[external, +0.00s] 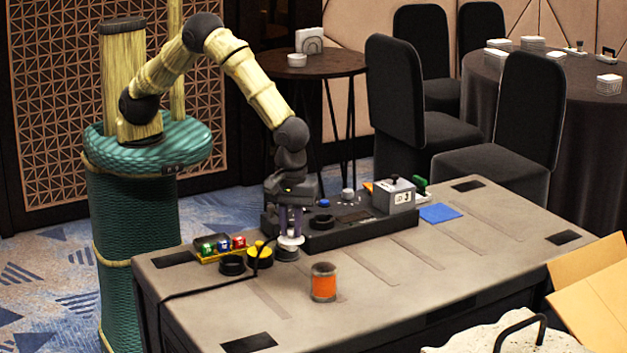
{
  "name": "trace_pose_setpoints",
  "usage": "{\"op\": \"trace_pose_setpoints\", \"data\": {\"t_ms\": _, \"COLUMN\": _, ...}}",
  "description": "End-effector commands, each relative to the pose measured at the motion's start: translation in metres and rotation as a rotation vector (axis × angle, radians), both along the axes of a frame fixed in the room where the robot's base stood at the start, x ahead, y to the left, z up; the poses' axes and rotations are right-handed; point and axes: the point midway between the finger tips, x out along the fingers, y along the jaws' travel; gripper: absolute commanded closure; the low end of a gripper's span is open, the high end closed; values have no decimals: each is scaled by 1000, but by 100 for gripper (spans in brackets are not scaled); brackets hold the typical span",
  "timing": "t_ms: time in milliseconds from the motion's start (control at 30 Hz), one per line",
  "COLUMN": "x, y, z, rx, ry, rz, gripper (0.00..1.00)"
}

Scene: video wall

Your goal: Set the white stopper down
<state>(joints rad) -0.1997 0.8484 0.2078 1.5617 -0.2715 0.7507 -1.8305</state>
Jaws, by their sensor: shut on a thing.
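My gripper (291,228) points straight down over the left part of the grey table (400,270), beside the front left end of the black console. Its purple fingers are shut on the white stopper (290,241), a pale disc-like piece just below the fingertips. Directly under the stopper is a short dark grey round piece (287,254) on the table. I cannot tell whether the stopper touches it or hangs just above it. The fingers hide the top of the stopper.
A black console (340,235) with knobs and a grey box (394,196) stands behind. An orange-banded jar (323,283) stands in front.

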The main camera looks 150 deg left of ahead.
Motion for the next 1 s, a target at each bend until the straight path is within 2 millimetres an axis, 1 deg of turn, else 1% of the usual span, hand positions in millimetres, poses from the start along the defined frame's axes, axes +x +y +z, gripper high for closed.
{"op": "trace_pose_setpoints", "data": {"t_ms": 33, "x": 9, "y": 10, "z": -3, "rx": 1, "ry": -2, "rz": 14, "gripper": 100}}
{"op": "trace_pose_setpoints", "data": {"t_ms": 200, "x": 35, "y": 37, "z": -3, "rx": 0, "ry": -4, "rz": 53, "gripper": 100}}
{"op": "trace_pose_setpoints", "data": {"t_ms": 500, "x": 66, "y": 81, "z": -1, "rx": 1, "ry": 1, "rz": 116, "gripper": 100}}
{"op": "trace_pose_setpoints", "data": {"t_ms": 733, "x": 80, "y": 114, "z": 2, "rx": 8, "ry": 5, "rz": 162, "gripper": 100}}
{"op": "trace_pose_setpoints", "data": {"t_ms": 900, "x": 85, "y": 136, "z": 4, "rx": 15, "ry": 13, "rz": 195, "gripper": 100}}
{"op": "trace_pose_setpoints", "data": {"t_ms": 1000, "x": 86, "y": 145, "z": 5, "rx": 19, "ry": 16, "rz": 210, "gripper": 100}}
